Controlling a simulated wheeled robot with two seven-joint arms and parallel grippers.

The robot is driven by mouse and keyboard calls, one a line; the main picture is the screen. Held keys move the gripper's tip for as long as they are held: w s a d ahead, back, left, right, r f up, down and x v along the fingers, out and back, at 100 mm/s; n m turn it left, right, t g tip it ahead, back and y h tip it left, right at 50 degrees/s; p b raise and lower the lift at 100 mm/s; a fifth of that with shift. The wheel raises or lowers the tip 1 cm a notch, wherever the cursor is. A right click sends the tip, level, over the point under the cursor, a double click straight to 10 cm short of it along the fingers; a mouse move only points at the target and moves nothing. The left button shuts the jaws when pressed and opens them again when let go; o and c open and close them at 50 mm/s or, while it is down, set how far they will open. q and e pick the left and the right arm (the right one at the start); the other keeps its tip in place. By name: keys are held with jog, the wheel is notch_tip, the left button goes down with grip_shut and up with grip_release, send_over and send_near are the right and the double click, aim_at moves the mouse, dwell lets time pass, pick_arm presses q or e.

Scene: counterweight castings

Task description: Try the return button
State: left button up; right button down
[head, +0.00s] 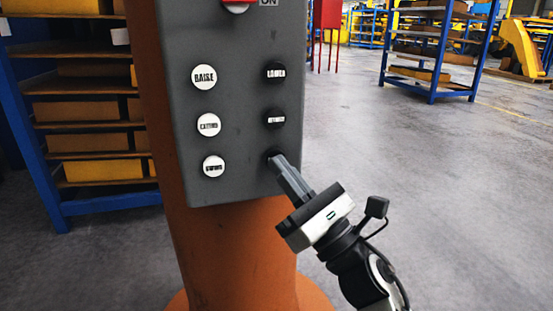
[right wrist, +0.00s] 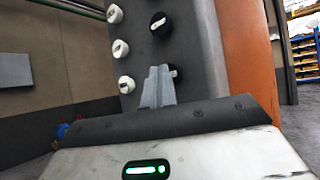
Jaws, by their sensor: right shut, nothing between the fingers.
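A grey control panel (head: 238,100) on an orange column carries two columns of round buttons. The left ones are white: RAISE (head: 204,77), a blurred one (head: 208,125) and another blurred one (head: 213,166). The right ones are black: LOWER (head: 275,72), one with an unclear label (head: 274,118) and a bottom one (head: 270,155). My right gripper (head: 277,163) is shut and empty, fingertips over the bottom black button, whose label is hidden; I cannot tell if they touch. In the right wrist view the fingers (right wrist: 158,74) partly cover that button (right wrist: 174,71). My left gripper is out of view.
A red switch (head: 238,5) sits at the panel's top beside ON. The orange column (head: 230,250) stands below the panel. A blue rack with boxes (head: 95,140) is at left, another blue rack (head: 432,50) at back right. The grey floor at right is open.

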jog(key=shift+s, duration=0.15)
dwell(0.3)
jog(key=shift+s+d, duration=0.25)
jog(key=shift+s, duration=0.4)
jog(key=shift+s+d, duration=0.25)
jog(key=shift+s, duration=0.55)
jog(key=shift+s+d, duration=0.25)
jog(key=shift+s, duration=0.55)
jog(key=shift+s+d, duration=0.25)
jog(key=shift+s, duration=0.55)
